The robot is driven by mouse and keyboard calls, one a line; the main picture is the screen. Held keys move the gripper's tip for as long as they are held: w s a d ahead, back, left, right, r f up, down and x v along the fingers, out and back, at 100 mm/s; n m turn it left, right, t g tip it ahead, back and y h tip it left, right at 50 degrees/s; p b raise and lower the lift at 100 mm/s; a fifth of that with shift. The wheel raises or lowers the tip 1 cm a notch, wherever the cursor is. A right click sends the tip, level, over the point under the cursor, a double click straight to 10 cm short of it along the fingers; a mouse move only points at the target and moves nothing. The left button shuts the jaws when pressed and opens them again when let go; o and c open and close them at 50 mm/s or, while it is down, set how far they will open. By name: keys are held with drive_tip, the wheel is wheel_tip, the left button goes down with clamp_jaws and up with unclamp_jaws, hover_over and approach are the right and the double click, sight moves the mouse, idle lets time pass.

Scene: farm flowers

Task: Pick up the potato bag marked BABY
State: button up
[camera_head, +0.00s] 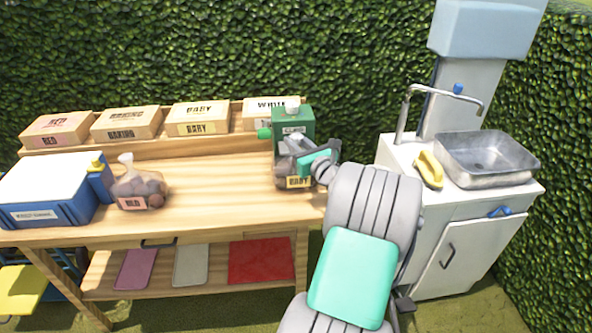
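The potato bag marked BABY (284,171) is at the right end of the wooden table, with its yellowish label facing me. My gripper (294,153) is at the upper part of this bag, in front of a green container (292,120). My gripper and wrist hide the top and right side of the bag. The fingertips are too small and covered to tell whether they are closed on it. Another potato bag, marked RED (140,188), stands on the left part of the table.
Boxes labelled RED (57,130), BAKING (127,123), BABY (198,118) and WHITE (270,112) line the back shelf. A blue-white cooler (45,190) and a blue bottle (100,180) stand left. A sink unit (455,215) is right. The table's middle is clear.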

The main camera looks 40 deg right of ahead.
clamp_jaws()
idle(0.8)
drive_tip(key=shift+r, duration=0.1)
